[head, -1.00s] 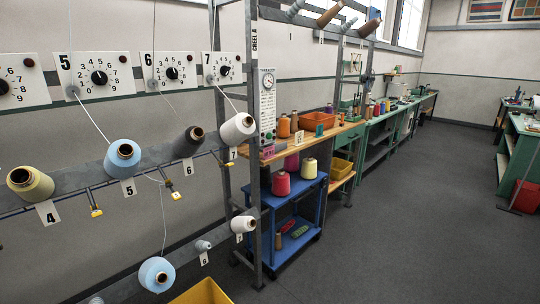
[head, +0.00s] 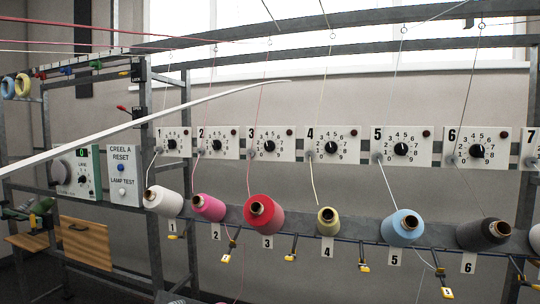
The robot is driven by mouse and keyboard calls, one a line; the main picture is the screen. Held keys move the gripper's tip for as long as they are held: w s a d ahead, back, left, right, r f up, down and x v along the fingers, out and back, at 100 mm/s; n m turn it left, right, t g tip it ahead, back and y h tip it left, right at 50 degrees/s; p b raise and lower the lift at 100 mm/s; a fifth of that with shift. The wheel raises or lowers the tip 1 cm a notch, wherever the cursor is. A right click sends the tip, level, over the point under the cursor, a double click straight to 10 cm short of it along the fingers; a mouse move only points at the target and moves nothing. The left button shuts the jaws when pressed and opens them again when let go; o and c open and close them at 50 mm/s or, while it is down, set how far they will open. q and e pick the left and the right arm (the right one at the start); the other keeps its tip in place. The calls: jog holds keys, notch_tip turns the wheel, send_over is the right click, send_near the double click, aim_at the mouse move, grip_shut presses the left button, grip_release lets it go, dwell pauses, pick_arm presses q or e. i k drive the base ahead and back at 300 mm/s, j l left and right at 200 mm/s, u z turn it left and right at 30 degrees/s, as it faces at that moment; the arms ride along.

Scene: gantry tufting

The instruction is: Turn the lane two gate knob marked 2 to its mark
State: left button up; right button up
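The lane two gate knob (head: 216,145) is a small black dial on a white plate (head: 230,153) marked 2, between plates 1 and 3 on the creel. Digits ring the knob. Its pointer direction and its mark are too small to read. A pink thread runs down past the plate's left side to the pink cone (head: 208,207) below, above the number 2 tag (head: 215,231). Neither of my grippers is in view.
Similar knob plates, such as plate 3 (head: 287,153), line the rail. A red cone (head: 264,214) and a white cone (head: 163,201) flank the pink one. A long white strip (head: 150,116) crosses the left foreground. A CREEL A RESET panel (head: 122,173) stands left.

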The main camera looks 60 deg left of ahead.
aim_at(217, 144)
jog(key=k+j+u, duration=0.15)
jog(key=j+u, duration=0.35)
jog(key=k+j+u, duration=0.1)
jog(key=j+u, duration=0.2)
jog(key=u, duration=0.15)
jog(key=j+u, duration=0.15)
jog(key=j, duration=0.95)
jog(key=j+u, duration=0.1)
jog(key=j, duration=1)
jog(key=j+u, duration=0.15)
jog(key=j, duration=0.95)
jog(key=i, duration=0.05)
